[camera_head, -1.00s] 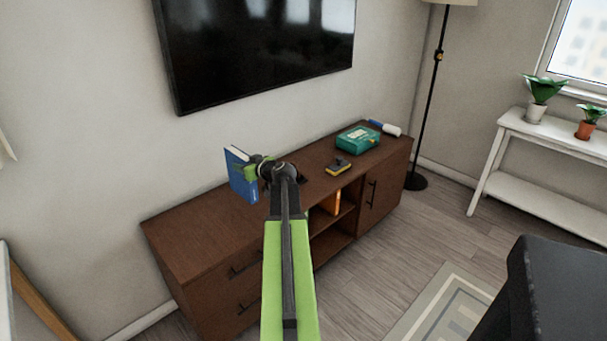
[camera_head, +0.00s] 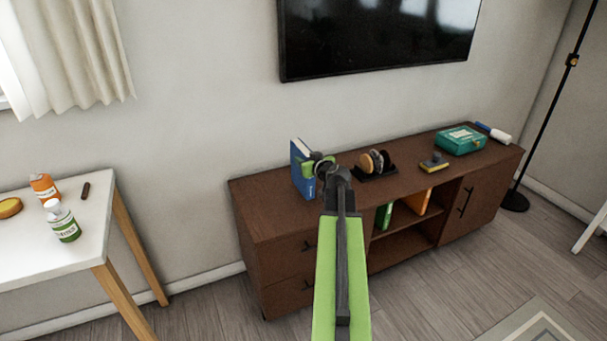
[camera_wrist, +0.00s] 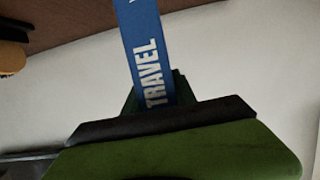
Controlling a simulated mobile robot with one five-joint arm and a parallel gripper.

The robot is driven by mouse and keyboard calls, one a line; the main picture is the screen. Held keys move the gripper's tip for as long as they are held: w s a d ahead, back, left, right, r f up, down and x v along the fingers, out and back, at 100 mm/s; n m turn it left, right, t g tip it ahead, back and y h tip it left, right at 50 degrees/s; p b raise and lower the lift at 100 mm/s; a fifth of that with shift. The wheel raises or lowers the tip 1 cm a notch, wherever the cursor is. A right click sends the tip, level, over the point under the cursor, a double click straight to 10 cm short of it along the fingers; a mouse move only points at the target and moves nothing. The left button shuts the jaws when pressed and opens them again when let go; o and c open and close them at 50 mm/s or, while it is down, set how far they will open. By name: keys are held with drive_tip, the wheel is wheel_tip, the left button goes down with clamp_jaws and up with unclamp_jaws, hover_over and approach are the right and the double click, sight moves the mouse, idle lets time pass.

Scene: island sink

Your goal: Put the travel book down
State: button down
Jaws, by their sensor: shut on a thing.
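The travel book (camera_head: 302,169) is blue with white page edges. It stands upright in my gripper (camera_head: 312,167), over the left part of the brown wooden cabinet (camera_head: 262,208). In the wrist view the blue spine (camera_wrist: 146,60) reads "TRAVEL" and sits between the jaws (camera_wrist: 156,100). My gripper is shut on the book. I cannot tell whether the book's lower edge touches the cabinet top, since my arm and the angle make the gap unclear.
On the cabinet top are a dark holder with round discs (camera_head: 375,165), a yellow-grey sponge-like block (camera_head: 434,162), a teal box (camera_head: 461,140) and a white-blue roller (camera_head: 494,132). The cabinet's left top is clear. A white table (camera_head: 88,225) with bottles (camera_head: 62,222) stands left.

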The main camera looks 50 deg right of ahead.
wheel_tip(320, 180, down, 4)
drive_tip(key=b, duration=0.3)
drive_tip(key=shift+r, duration=0.15)
drive_tip(key=shift+f+b, duration=0.2)
drive_tip(key=shift+b, duration=0.1)
drive_tip(key=c, duration=1)
unclamp_jaws()
